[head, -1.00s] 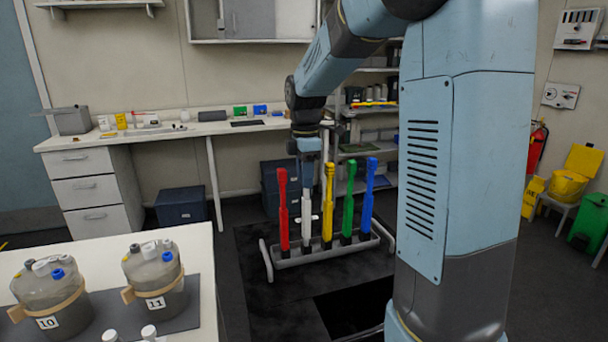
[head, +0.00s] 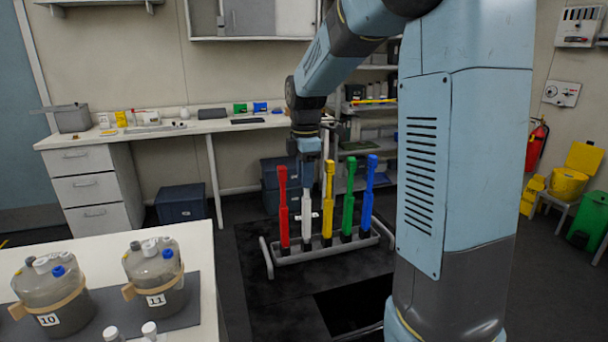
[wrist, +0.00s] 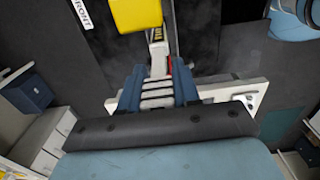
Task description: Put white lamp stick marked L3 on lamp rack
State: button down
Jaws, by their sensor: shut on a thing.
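The white lamp stick (head: 307,213) stands upright between the red stick (head: 283,205) and the yellow stick (head: 328,205). Its lower end is at the grey lamp rack (head: 290,259); I cannot tell whether it touches the rack or is seated. My gripper (head: 307,170) is above the rack, pointing down, shut on the white stick's upper part. In the wrist view my gripper (wrist: 158,88) shows with a white part (wrist: 158,50) between its fingers, and the yellow stick's head (wrist: 137,14) lies just beyond. The L3 mark is not readable.
A green stick (head: 347,205) and a blue stick (head: 368,200) stand in the rack to the right. A white table (head: 205,262) with bottles numbered 10 (head: 48,290) and 11 (head: 155,275) is at the front left. Dark floor lies around the rack.

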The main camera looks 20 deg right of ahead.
jog(key=shift+f, duration=0.65)
dwell(1.0)
jog(key=c, duration=0.7)
grip_release()
jog(key=shift+c, duration=0.2)
notch_tip(320, 180, up, 14)
jog(key=shift+f, duration=0.15)
jog(key=s+f+m+t, duration=0.2)
jog(key=s+f+m, duration=0.1)
jog(key=s+m, duration=0.6)
jog(key=s+f+m+t, duration=0.3)
jog(key=s+m, duration=0.6)
jog(key=s, duration=0.8)
jog(key=shift+t, duration=0.3)
